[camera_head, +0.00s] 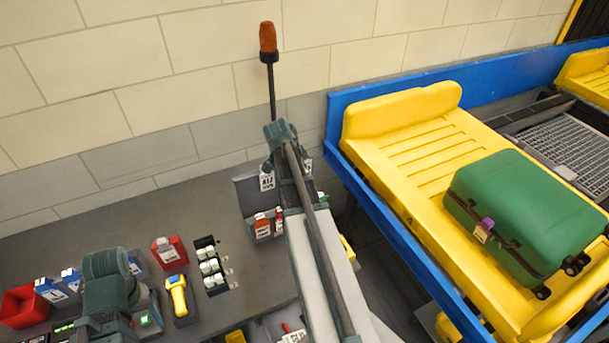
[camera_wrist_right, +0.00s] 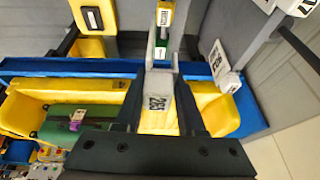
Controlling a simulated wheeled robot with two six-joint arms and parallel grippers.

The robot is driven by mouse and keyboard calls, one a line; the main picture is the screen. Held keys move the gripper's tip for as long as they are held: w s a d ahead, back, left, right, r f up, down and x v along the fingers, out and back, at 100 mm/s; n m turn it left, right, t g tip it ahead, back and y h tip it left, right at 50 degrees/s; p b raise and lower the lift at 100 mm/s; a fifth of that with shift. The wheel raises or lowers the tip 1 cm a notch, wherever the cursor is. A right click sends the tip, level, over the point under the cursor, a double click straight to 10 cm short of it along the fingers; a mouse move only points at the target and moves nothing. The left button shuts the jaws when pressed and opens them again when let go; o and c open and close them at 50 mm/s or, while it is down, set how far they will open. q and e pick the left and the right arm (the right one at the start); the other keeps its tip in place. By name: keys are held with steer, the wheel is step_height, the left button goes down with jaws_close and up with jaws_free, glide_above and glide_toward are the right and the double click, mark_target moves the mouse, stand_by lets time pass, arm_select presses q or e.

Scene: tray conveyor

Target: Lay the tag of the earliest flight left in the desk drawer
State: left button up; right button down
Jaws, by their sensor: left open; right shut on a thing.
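My right gripper (camera_wrist_right: 160,82) is shut on a white tag (camera_wrist_right: 158,104) with dark printed characters that I cannot read surely. In the head view my right arm reaches up past a grey rack (camera_head: 247,194) at the desk's right end and hides part of it. A white tag (camera_head: 266,182) hangs there, and red-and-white tags (camera_head: 262,226) stand below it. Another white tag (camera_wrist_right: 217,63) hangs in the right wrist view. My left gripper (camera_head: 112,300) is open over the desk's left part; its fingertips are hard to make out. A drawer (camera_head: 262,331) shows partly at the lower edge, with small items.
On the desk (camera_head: 150,228) are a red bin (camera_head: 22,306), a yellow handheld device (camera_head: 178,296), a red holder (camera_head: 170,252) and a black strip with white pieces (camera_head: 210,264). A green suitcase (camera_head: 525,211) lies in a yellow tray (camera_head: 410,150) on the blue conveyor. An orange lamp (camera_head: 268,38) stands behind.

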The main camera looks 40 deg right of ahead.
steer(key=shift+r+p, duration=3.1)
steer(key=shift+r, duration=0.1)
steer(key=shift+f, duration=0.15)
